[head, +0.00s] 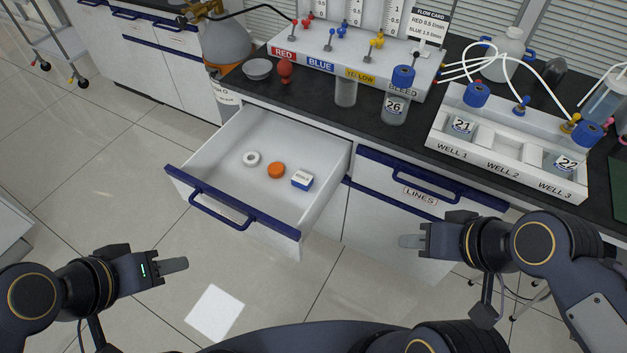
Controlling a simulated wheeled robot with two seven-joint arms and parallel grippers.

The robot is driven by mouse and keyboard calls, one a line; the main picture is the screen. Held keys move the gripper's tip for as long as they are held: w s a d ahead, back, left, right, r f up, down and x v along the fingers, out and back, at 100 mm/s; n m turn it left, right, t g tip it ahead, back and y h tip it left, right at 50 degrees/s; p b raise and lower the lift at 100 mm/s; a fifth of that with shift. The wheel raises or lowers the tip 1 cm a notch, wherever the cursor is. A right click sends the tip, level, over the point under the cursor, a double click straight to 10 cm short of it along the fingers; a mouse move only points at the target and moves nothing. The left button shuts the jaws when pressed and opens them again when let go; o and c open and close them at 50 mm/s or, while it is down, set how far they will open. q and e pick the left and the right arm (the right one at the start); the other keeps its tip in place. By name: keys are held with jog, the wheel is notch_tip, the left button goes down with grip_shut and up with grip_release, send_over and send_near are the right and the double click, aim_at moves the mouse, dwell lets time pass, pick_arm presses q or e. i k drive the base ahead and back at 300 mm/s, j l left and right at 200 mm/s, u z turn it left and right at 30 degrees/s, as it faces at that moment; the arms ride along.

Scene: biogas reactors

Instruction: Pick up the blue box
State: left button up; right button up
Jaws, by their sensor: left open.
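A small blue box (302,180) with a white, lettered top lies in the open drawer (226,145), near the drawer's right front corner. My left gripper (176,265) is open and empty, in front of the drawer and to the left of the box, outside the drawer. My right gripper (411,241) is in front of the closed cabinet, to the right of the drawer and apart from the box. It is seen edge-on, so its finger gap is hidden, and nothing shows in it.
An orange cap (276,170) lies just left of the box, and a white ring (251,158) lies farther left. The drawer's blue-edged front (231,203) and side walls surround them. The counter above holds bottle 26 (395,108) and a well rack (505,166).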

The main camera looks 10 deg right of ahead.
aim_at(303, 180)
jog(key=z, duration=0.1)
jog(key=u, duration=0.3)
jog(key=i+l+u, duration=0.1)
jog(key=l+u, duration=0.15)
jog(key=u, duration=0.25)
jog(key=i+l+u, duration=0.1)
jog(key=l+u, duration=0.2)
jog(key=u, duration=0.2)
jog(key=l+u, duration=0.3)
jog(key=u, duration=0.2)
jog(key=l, duration=0.45)
